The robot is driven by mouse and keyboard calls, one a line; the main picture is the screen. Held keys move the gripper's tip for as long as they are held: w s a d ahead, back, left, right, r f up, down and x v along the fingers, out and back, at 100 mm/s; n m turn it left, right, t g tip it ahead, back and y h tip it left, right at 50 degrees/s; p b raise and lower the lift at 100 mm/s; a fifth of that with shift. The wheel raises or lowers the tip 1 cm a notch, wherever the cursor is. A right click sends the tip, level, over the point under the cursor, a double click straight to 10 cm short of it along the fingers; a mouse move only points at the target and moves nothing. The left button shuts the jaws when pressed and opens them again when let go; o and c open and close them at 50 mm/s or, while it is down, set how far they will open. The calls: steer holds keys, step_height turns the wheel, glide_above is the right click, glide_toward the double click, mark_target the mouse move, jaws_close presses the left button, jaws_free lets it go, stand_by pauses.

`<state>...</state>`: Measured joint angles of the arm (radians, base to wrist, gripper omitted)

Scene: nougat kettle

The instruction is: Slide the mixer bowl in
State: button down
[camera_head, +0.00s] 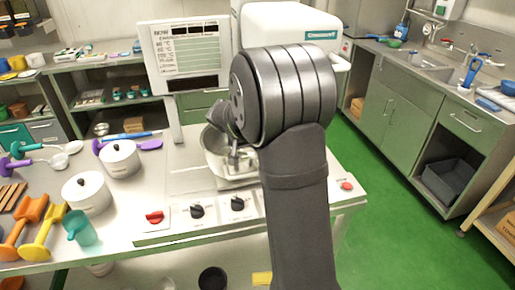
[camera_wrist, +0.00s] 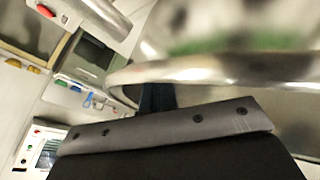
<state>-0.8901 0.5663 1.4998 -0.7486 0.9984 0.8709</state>
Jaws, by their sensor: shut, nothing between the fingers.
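The mixer bowl (camera_head: 213,142) is a shiny metal bowl below the head of the white stand mixer (camera_head: 290,24), on the mixer base (camera_head: 236,182). My arm hides its right side in the head view. In the wrist view its curved metal rim (camera_wrist: 215,72) crosses the middle, close to the camera. My gripper (camera_wrist: 157,97) shows there as dark fingers together just below the rim, shut and empty. The fingers overlap the bowl's edge in the picture; I cannot tell whether they touch it. In the head view the fingertips are mostly hidden.
White lidded pots (camera_head: 87,193), a teal cup (camera_head: 80,228) and coloured scoops (camera_head: 42,232) stand on the counter at left. A recipe board (camera_head: 188,57) stands behind the bowl. Control knobs (camera_head: 197,211) line the front panel.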

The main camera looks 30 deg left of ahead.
steer(key=w+d, duration=0.6)
